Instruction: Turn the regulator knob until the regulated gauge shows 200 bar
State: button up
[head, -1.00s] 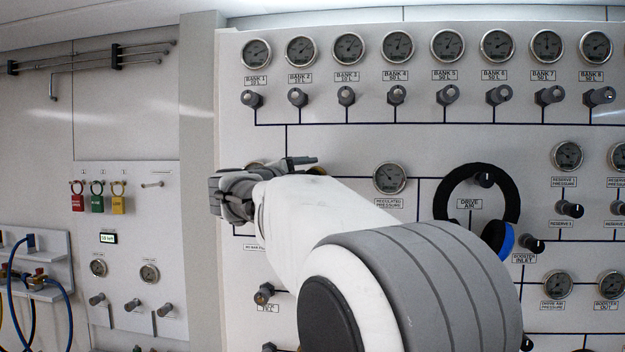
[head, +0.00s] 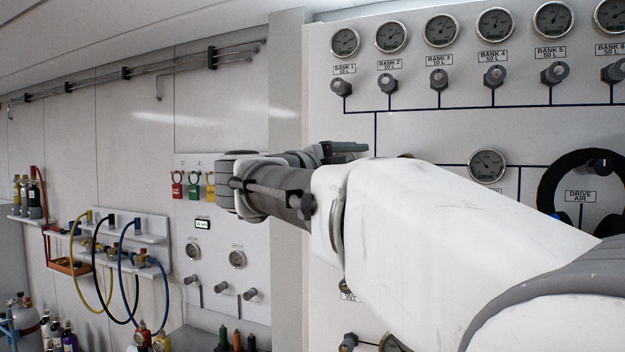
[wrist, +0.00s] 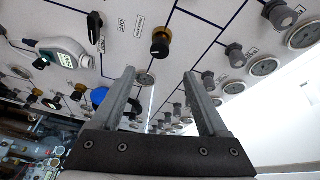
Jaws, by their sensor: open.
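The regulated gauge (head: 487,165) is on the white panel right of my forearm in the head view. Its needle points to the upper left, but the scale is too small to read. In the wrist view a brass and black knob (wrist: 161,42), which looks like the regulator knob, sticks out from the panel beside a label I cannot read surely. My gripper (wrist: 160,75) is open and empty. The knob appears beyond the fingertips, near the middle of the gap, and not between the fingers. In the head view my arm hides most of the knob's area.
Bank gauges (head: 441,31) and bank valves (head: 439,80) line the panel's top. Coloured lock tags (head: 193,186) and hoses (head: 125,265) are on the left wall. A white device with a lit display (wrist: 65,59) is near the wrist.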

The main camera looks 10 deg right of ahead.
jog(key=shift+v, duration=1.7)
jog(key=shift+w+r, duration=0.1)
jog(key=shift+r, duration=0.05)
dwell(1.1)
jog(key=w+a+r+n+t+y, duration=0.1)
jog(key=a+r+n+t+y, duration=0.2)
jog(key=a+n+t+y, duration=0.6)
jog(key=s+a+f+n+g+y, duration=0.15)
jog(key=s+f+n+y, duration=0.25)
jog(key=f+n+y, duration=0.6)
jog(key=s+d+f+n+g+h, duration=0.1)
jog(key=s+d+f+n+g, duration=0.1)
jog(key=s+f, duration=0.5)
jog(key=s+d+f+n+g+h, duration=0.1)
jog(key=s+f+g, duration=0.5)
jog(key=f, duration=0.6)
jog(key=s+d+f+n+g+h+b, duration=0.1)
jog(key=s+d+f+n+g, duration=0.3)
jog(key=s+f, duration=0.3)
notch_tip(320, 180, down, 3)
jog(key=shift+s+d+f+h, duration=0.1)
jog(key=shift+s+d+h, duration=0.3)
jog(key=shift+d, duration=0.4)
